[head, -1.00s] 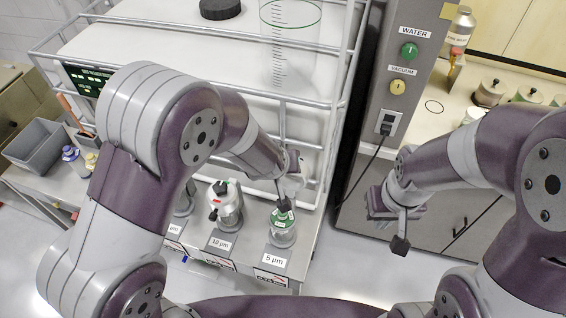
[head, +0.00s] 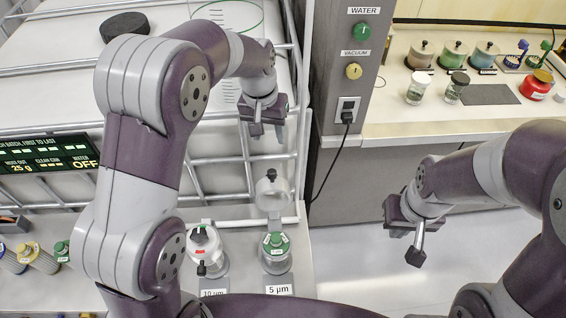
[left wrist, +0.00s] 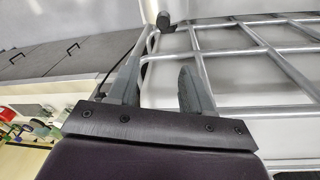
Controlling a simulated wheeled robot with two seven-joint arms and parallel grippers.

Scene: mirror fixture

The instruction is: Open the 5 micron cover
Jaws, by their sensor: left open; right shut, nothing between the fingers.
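The 5 µm unit (head: 276,256) is a small clear pot with a green top, standing behind its "5 µm" label (head: 279,290). A pale round cover (head: 271,192) with a black knob stands raised upright behind the pot, so the cover looks open. My left gripper (head: 265,133) is open and empty, above and behind the raised cover, in front of the cage bars. In the left wrist view its fingers (left wrist: 163,78) are apart with nothing held between them. My right gripper (head: 416,252) is shut and empty, well right of the units.
The 10 µm unit (head: 207,252), with a silver lid and black knob, stands left of the 5 µm unit. A metal cage (head: 245,160) surrounds the big white tank behind. The grey panel (head: 342,70) stands to the right, with a counter (head: 430,125) of jars beyond.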

